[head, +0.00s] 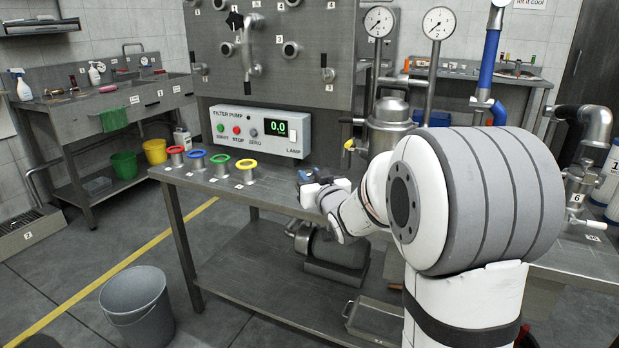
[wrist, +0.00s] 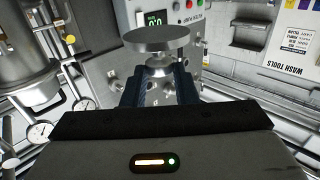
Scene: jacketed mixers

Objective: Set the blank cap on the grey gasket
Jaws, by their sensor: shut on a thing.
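My gripper (wrist: 160,82) is shut on the blank cap (wrist: 160,42), a round steel disc with a narrower neck between the two dark blue jaws. In the head view my gripper (head: 309,184) is over the front part of the steel bench, right of the ringed stubs, and the cap is too small to make out there. I cannot make out a grey gasket in either view; my arm hides part of the bench. The wrist view shows no surface touching the cap.
Short stubs with red (head: 175,149), blue (head: 196,154), green (head: 220,158) and yellow (head: 246,164) rings stand along the bench (head: 195,181). The filter pump box (head: 260,131) is behind them. A steel vessel (head: 390,122) with gauges stands behind my arm.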

